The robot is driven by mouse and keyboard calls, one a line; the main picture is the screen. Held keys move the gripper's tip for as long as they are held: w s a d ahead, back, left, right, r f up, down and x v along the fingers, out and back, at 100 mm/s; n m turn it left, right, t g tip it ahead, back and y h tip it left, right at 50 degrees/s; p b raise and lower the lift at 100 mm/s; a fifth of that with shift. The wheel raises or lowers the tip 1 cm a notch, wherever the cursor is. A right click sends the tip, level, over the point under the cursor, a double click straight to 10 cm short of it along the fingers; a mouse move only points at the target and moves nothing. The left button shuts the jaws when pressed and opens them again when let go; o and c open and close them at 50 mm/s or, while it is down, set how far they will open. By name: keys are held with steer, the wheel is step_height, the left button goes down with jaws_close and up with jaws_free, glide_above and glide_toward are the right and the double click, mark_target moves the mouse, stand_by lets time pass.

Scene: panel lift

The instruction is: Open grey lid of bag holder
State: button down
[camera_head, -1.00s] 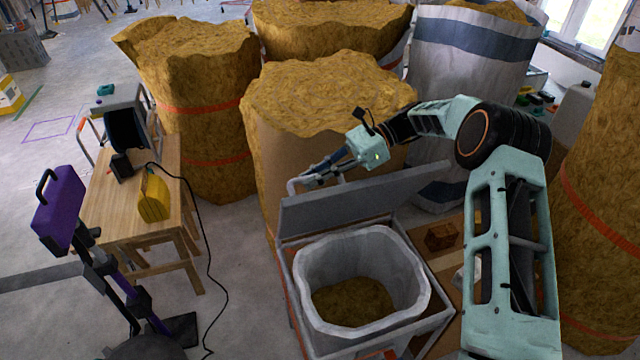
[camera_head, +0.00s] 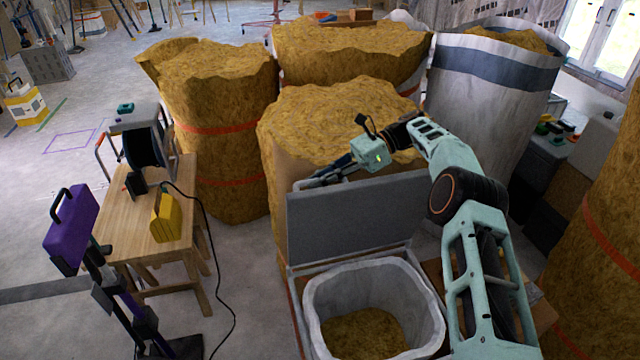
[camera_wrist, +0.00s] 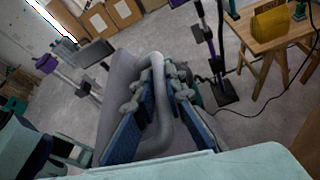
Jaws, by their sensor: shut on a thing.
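The grey lid (camera_head: 355,222) of the bag holder stands raised, close to upright, at the back of the holder in the head view. Below it the white bag (camera_head: 425,305) hangs open in the frame, with brown-yellow material inside. My gripper (camera_head: 308,184) is at the lid's upper left edge. In the wrist view my gripper (camera_wrist: 160,88) has its blue fingers on both sides of the grey tube handle (camera_wrist: 157,62) and is shut on it. The lid's grey face (camera_wrist: 118,95) shows beside the fingers. The handle is mostly hidden in the head view.
Tall bales (camera_head: 330,115) stand close behind the lid. A wooden table (camera_head: 135,215) with a yellow case (camera_head: 166,218) stands at left, near a purple-headed stand (camera_head: 72,218). A black cable (camera_head: 212,260) runs over the floor between table and holder.

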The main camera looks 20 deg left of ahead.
steer(key=shift+w+a, duration=0.1)
steer(key=shift+w, duration=0.1)
stand_by(0.4)
steer(key=c, duration=2.2)
jaws_free()
steer(key=shift+c, duration=0.2)
steer(key=shift+r, duration=0.1)
